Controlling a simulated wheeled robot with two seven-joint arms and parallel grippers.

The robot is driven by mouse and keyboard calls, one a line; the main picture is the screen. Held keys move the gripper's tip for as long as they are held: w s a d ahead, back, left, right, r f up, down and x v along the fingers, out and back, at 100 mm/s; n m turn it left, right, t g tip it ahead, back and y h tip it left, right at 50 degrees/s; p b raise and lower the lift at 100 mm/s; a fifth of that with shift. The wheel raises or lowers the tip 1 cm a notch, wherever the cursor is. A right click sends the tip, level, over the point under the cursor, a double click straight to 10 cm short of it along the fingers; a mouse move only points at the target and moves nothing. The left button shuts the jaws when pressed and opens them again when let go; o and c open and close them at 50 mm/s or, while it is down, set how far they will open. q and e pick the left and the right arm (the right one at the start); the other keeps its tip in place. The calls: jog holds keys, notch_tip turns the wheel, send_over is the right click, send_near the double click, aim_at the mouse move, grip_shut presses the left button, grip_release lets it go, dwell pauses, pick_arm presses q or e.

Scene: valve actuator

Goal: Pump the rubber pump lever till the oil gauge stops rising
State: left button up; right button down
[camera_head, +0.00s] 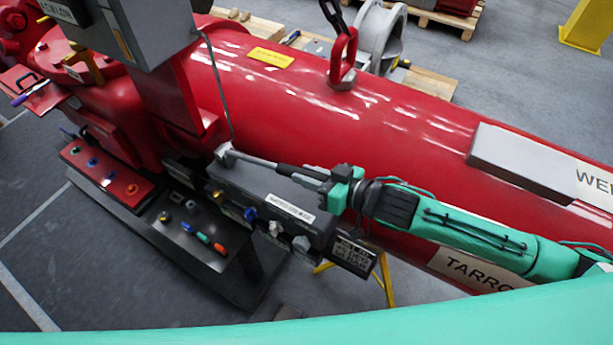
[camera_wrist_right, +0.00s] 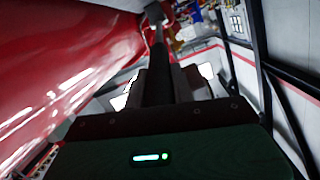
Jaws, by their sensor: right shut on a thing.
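The pump lever (camera_head: 262,162) is a metal rod with a black rubber grip. It runs from a pivot on the dark pump block (camera_head: 262,195), low in front of the red cylinder. My right gripper (camera_head: 332,184) is shut on the rubber end of the lever, just right of the block. In the right wrist view the black rubber grip (camera_wrist_right: 158,78) stands between the fingers, with the metal rod beyond it. I cannot make out the oil gauge. My left gripper is not in view.
The large red cylinder (camera_head: 330,120) lies behind the lever. A grey box (camera_head: 150,30) stands at upper left. A dark bench (camera_head: 195,235) with small coloured items is at lower left.

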jog(key=shift+t+y, duration=0.6)
jog(key=shift+y, duration=0.3)
jog(key=shift+s+d+f+b, duration=0.1)
jog(key=shift+f+b, duration=0.7)
jog(key=shift+b, duration=0.3)
jog(key=shift+s+d+f+b, duration=0.1)
jog(key=shift+d+f+b, duration=0.05)
jog(key=shift+f+b, duration=0.85)
jog(key=shift+s+d+f+b, duration=0.1)
jog(key=shift+f+b, duration=0.55)
jog(key=shift+b, duration=0.6)
jog(key=c, duration=1.2)
grip_release()
jog(key=shift+s+d+f, duration=0.1)
jog(key=shift+d, duration=0.1)
jog(key=shift+b+v, duration=2.2)
jog(key=shift+v, duration=4.45)
